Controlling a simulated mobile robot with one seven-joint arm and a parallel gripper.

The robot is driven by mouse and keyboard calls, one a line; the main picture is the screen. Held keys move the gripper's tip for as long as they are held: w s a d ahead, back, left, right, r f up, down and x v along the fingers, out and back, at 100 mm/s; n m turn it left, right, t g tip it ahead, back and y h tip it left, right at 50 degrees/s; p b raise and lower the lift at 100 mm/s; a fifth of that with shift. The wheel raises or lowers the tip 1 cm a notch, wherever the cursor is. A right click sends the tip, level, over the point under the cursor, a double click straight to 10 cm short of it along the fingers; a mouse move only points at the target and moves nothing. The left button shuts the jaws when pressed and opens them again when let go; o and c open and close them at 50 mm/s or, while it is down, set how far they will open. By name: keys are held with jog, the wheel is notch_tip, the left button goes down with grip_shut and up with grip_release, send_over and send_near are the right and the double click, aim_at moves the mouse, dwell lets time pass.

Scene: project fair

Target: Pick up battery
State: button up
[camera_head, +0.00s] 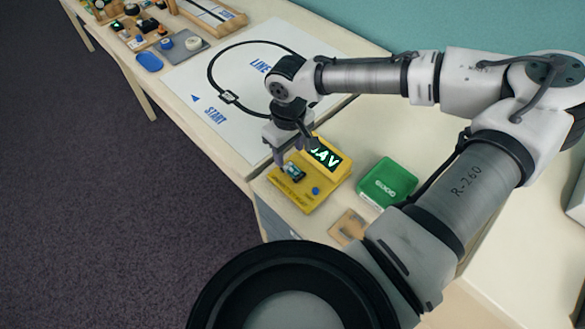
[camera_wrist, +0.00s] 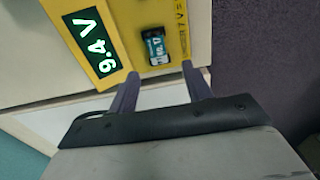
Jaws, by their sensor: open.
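The battery (camera_wrist: 156,46) is a small teal and black block marked "NO. 17" in the wrist view. It sits on the yellow tester (camera_wrist: 128,27), whose lit display (camera_wrist: 92,40) reads 9.4 V. In the head view the battery (camera_head: 294,171) shows on the left part of the tester (camera_head: 325,185), just under my gripper (camera_head: 291,158). In the wrist view my gripper (camera_wrist: 160,78) has its two dark fingers apart, with the battery ahead of the gap between them. Nothing is between the fingers. I cannot tell the exact height of the fingertips over the tester.
A green box (camera_head: 387,183) stands right of the tester, and a small brown piece (camera_head: 348,227) lies in front. A white sheet with a loop track (camera_head: 205,75) lies on the adjoining table. A blue oval (camera_head: 149,61) is at its far left. Dark floor lies beyond the table edge.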

aim_at(292, 168)
jog(key=shift+s+d+f+p, duration=0.1)
jog(key=shift+f+p, duration=0.1)
jog(key=shift+f, duration=0.85)
jog(key=shift+w+d+f+p, duration=0.1)
jog(key=shift+d+f+p, duration=0.1)
jog(key=shift+f, duration=0.8)
jog(key=shift+s+d+f+p, duration=0.1)
jog(key=shift+f+p, duration=0.1)
jog(key=shift+f, duration=0.85)
grip_shut()
jog(key=shift+r, duration=0.1)
